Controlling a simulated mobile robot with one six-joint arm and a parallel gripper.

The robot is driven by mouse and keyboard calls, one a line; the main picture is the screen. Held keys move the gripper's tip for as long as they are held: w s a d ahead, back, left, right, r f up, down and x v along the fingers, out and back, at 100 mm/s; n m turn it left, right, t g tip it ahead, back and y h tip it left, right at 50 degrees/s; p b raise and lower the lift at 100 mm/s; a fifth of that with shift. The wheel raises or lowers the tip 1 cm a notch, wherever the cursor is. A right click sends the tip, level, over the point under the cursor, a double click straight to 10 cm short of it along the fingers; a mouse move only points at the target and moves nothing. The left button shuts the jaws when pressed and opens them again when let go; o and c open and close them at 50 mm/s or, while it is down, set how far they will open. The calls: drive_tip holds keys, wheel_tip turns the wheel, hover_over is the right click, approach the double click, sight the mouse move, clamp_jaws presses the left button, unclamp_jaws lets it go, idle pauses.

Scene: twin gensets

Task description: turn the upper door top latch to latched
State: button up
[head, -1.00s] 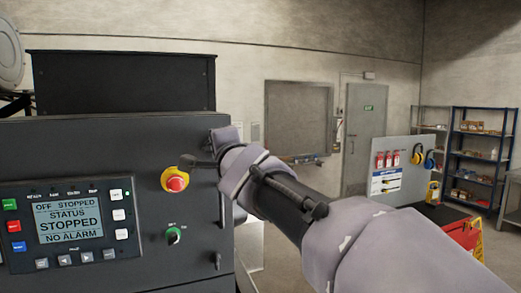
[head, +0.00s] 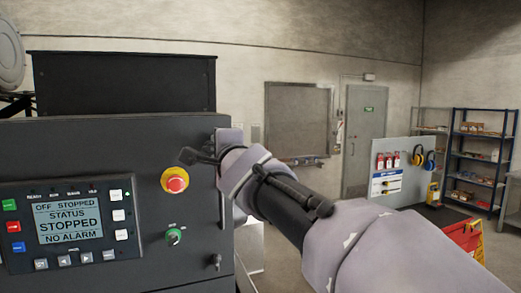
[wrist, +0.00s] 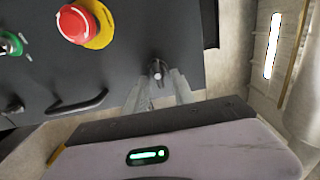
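The upper door top latch (wrist: 157,72) shows in the wrist view as a small dark fitting with a light metal end on the dark grey door (wrist: 115,60). My gripper (wrist: 159,84) is open, its two pale fingers on either side of the latch. I cannot tell whether they touch it, nor clearly which way the latch is turned. In the head view my wrist hides this latch at the panel's upper right edge. A second, lower latch (head: 214,262) shows near the door's lower right in the head view.
A red and yellow emergency stop (head: 175,180) sits close to my wrist, with a green key switch (head: 174,236) below it. A black door handle (wrist: 80,103) shows in the wrist view. The display (head: 67,221) reads stopped.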

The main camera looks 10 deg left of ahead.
drive_tip(key=shift+o, duration=1.1)
drive_tip(key=v, duration=1.7)
drive_tip(key=shift+s, duration=0.15)
drive_tip(key=shift+d+f, duration=0.1)
drive_tip(key=shift+d, duration=0.05)
